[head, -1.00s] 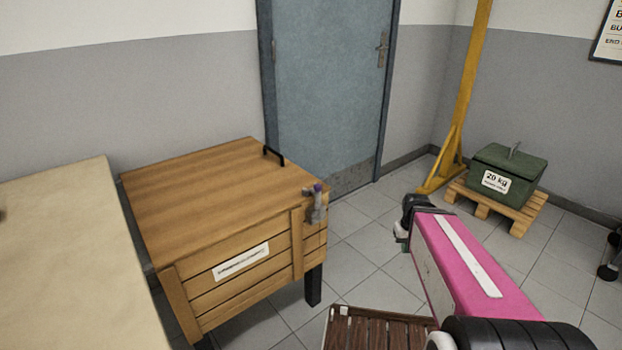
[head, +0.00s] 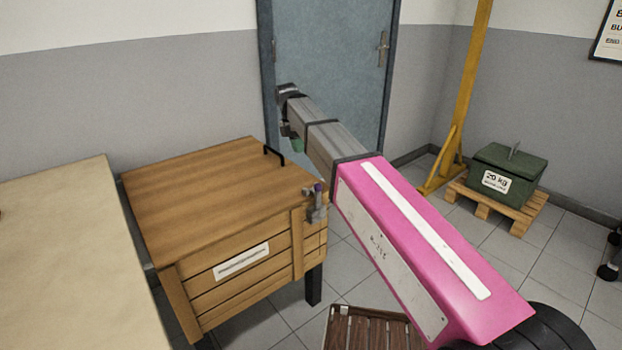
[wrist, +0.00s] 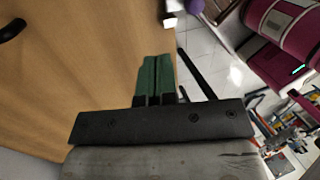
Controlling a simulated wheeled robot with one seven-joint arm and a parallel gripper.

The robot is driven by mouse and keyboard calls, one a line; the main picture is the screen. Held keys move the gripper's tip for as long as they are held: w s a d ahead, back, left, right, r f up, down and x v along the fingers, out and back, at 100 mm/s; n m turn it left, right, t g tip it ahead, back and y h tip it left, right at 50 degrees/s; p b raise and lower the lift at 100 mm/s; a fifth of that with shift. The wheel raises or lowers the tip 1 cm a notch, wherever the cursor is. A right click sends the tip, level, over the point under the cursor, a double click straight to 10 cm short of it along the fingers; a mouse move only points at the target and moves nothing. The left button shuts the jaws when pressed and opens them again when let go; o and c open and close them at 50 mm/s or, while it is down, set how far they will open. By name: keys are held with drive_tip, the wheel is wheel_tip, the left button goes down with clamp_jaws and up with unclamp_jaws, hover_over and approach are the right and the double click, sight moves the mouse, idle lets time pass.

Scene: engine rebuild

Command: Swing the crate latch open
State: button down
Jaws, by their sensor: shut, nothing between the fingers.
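The wooden crate (head: 215,190) stands at the middle left in the head view, its lid down. The grey metal latch (head: 316,207) with a purple knob sits at its right front corner, upright. My gripper (head: 298,146) hangs above and behind the lid's right side, apart from the latch; my arm partly hides it. In the wrist view my gripper (wrist: 155,62) shows green fingers shut together with nothing between them, over the right edge of the lid (wrist: 80,75). A small pale and grey piece at the lid's edge there may be the latch; I cannot tell.
A black handle (head: 273,156) stands up from the lid. A pale table (head: 75,260) is at the left. A slatted brown thing (head: 365,328) is low in front. A green 20 kg box (head: 508,172) sits on a pallet beside a yellow post (head: 465,100). A blue door (head: 340,80) is behind.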

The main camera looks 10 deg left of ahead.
drive_tip(key=shift+s+a+r+n, duration=0.1)
drive_tip(key=shift+a+r+n, duration=0.2)
drive_tip(key=shift+a+r, duration=0.15)
drive_tip(key=shift+f, duration=0.1)
approach(314, 190)
drive_tip(key=f, duration=0.1)
drive_tip(key=a+f, duration=0.1)
drive_tip(key=w+a+f, duration=0.1)
drive_tip(key=shift+f, duration=0.35)
drive_tip(key=shift+s+d+f, duration=0.2)
drive_tip(key=shift+s+d, duration=0.1)
drive_tip(key=shift+d, duration=0.2)
drive_tip(key=shift+s+d+f, duration=0.2)
drive_tip(key=shift+s+d, duration=0.1)
drive_tip(key=shift+d, duration=0.15)
drive_tip(key=shift+s+d+f, duration=0.2)
drive_tip(key=shift+s+d, duration=0.15)
drive_tip(key=shift+d, duration=0.3)
drive_tip(key=shift+d, duration=0.1)
